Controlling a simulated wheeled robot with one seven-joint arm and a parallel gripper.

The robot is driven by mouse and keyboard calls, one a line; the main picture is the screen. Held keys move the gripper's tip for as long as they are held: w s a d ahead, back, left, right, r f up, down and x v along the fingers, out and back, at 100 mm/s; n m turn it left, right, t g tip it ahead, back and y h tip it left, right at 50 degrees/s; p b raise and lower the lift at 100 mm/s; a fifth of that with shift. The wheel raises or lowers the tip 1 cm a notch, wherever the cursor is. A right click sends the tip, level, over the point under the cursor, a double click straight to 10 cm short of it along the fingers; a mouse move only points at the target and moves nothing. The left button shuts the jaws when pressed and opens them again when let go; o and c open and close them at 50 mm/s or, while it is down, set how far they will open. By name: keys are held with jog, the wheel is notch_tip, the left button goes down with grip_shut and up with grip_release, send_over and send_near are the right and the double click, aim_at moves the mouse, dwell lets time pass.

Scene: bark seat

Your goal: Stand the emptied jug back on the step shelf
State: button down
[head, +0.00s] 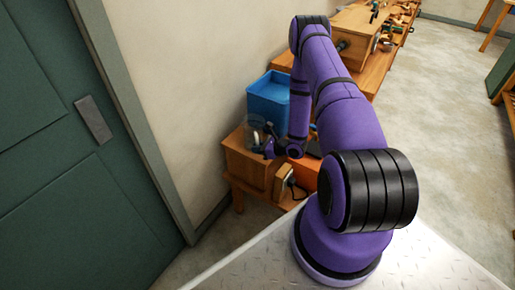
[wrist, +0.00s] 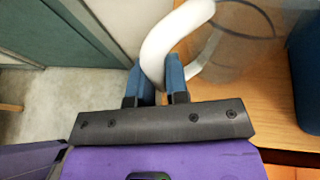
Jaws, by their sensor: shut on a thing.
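The jug (head: 254,128) is clear, with a white handle, and no contents show in it. In the wrist view its white handle (wrist: 172,34) passes between the blue fingers of my gripper (wrist: 157,85), which is shut on it. The jug's clear body is to the right of the handle. In the head view my gripper (head: 269,149) is at the jug's right side. The wooden step shelf (head: 246,165) is beneath the jug. I cannot tell whether the jug's base touches the wood.
A blue bin (head: 268,94) stands close behind the jug. An orange box (head: 305,175) and a small tan item (head: 284,181) are to the right of the shelf's front. A wall is at the left, and a bench (head: 370,75) with tools is further back.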

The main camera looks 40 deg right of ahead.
jog(key=shift+f, duration=0.1)
jog(key=c, duration=1.1)
grip_release()
